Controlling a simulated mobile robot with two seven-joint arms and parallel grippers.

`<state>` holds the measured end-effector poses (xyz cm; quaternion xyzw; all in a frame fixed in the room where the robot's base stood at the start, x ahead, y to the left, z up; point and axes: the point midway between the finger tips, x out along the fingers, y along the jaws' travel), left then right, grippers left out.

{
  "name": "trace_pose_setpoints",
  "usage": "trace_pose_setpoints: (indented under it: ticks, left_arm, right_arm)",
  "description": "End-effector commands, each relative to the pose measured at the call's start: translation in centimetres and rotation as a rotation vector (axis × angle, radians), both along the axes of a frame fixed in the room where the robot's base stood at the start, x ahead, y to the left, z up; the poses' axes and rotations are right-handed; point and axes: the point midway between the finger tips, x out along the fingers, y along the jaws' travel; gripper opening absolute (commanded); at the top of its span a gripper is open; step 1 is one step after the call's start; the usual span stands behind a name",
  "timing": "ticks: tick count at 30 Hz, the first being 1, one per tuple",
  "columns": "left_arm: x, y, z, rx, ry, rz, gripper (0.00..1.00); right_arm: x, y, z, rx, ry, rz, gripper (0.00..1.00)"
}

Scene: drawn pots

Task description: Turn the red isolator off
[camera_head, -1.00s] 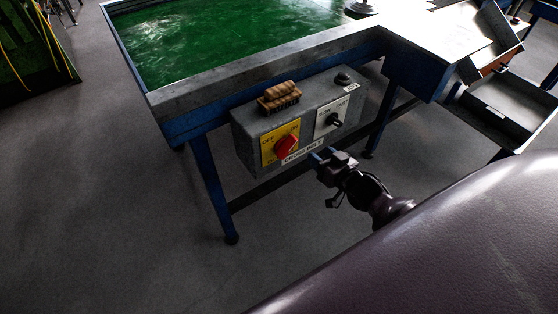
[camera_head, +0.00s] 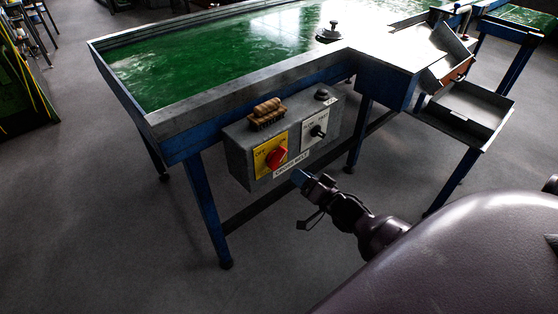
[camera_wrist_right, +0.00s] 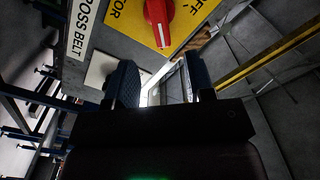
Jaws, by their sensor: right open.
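The red isolator is a red rotary knob (camera_head: 277,156) on a yellow plate (camera_head: 262,165) with OFF and ON lettering, on the front of a grey control box (camera_head: 237,160). In the right wrist view the red knob (camera_wrist_right: 158,22) is at the top centre, beyond the fingertips. My right gripper (camera_head: 301,178) is below and to the right of the knob, apart from it. In the wrist view my right gripper (camera_wrist_right: 162,82) is open, with nothing between its two dark blue fingers. The knob's exact setting is hard to read. My left gripper is not in view.
A CROSS BELT label (camera_head: 291,165) sits under the plates. A black selector switch (camera_head: 317,131) is to the right of the isolator. A wooden-handled brush (camera_head: 267,113) lies on the box. The box hangs under a green belt table (camera_head: 190,65) with blue legs. The floor in front is clear.

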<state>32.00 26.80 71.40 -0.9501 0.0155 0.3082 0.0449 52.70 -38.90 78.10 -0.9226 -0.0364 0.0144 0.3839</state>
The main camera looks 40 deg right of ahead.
Motion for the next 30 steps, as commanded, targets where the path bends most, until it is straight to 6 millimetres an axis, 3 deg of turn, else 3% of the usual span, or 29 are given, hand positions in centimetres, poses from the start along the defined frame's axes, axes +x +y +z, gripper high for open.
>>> trace_pose_setpoints:
  ticks: [16,21,30]
  left_arm:
    - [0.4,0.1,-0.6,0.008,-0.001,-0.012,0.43]
    - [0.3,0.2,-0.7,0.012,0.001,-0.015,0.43]
    - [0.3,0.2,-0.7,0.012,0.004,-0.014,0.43]
  right_arm:
    - [8.2,0.7,-0.1,-0.003,0.001,0.0,0.49]
    - [9.4,0.8,-0.1,-0.003,0.002,-0.001,0.49]
    - [9.8,0.8,0.0,-0.003,0.0,-0.001,0.49]
